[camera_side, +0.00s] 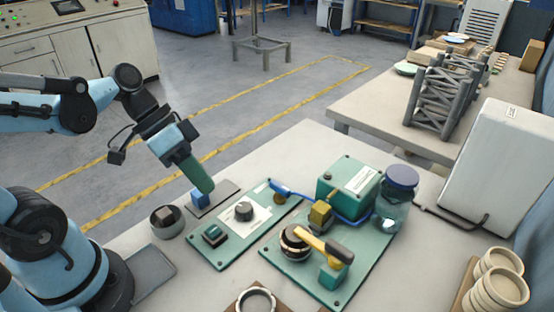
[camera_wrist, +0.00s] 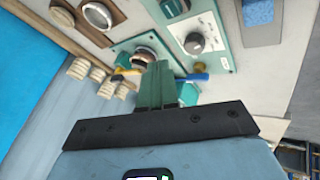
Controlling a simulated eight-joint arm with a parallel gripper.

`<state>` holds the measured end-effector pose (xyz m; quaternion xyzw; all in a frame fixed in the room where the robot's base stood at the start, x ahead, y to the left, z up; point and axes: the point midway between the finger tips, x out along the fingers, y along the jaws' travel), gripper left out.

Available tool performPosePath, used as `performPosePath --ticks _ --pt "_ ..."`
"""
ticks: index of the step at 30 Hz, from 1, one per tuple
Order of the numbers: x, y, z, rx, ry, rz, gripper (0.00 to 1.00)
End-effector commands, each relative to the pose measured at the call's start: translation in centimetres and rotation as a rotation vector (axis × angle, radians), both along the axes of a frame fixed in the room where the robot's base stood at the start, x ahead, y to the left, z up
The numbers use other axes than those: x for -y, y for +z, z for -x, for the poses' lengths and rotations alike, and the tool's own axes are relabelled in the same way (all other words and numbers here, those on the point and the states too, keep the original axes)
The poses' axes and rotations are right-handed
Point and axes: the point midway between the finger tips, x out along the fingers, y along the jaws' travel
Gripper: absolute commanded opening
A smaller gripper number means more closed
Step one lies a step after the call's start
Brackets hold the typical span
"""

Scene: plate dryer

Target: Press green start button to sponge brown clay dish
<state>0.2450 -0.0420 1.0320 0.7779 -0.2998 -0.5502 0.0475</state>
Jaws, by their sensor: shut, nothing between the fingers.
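My gripper (camera_side: 206,187) is shut and empty, with its green fingers pointing down above the table near a blue block (camera_side: 200,198). The fingers also show in the wrist view (camera_wrist: 157,66). A green panel (camera_side: 262,228) carries a grey round knob (camera_side: 243,210) and a dark-framed square button (camera_side: 214,234) with a greenish top. The button shows partly at the top edge of the wrist view (camera_wrist: 173,7). My fingertips are apart from the button, behind it in the side view. A brown, dark-sided round dish (camera_side: 294,240) sits on the green machine base (camera_side: 346,285), beside a yellow arm (camera_side: 320,244).
A green box (camera_side: 350,185) and a blue-lidded jar (camera_side: 396,195) stand behind the dish. A grey bowl (camera_side: 166,223) holds a dark cube. Pale stacked dishes (camera_side: 498,283) stand at right. A ring-shaped dish (camera_side: 256,300) sits at the front edge.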

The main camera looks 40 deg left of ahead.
Motion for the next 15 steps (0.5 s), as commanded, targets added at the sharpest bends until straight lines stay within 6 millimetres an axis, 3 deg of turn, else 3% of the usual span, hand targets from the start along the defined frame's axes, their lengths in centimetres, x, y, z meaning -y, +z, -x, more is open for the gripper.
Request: performPosePath --ticks 6,15 --pt "1.1 1.5 0.8 0.054 -0.168 0.164 0.0" --pt "1.3 1.9 1.0 0.072 -0.206 0.195 0.0"
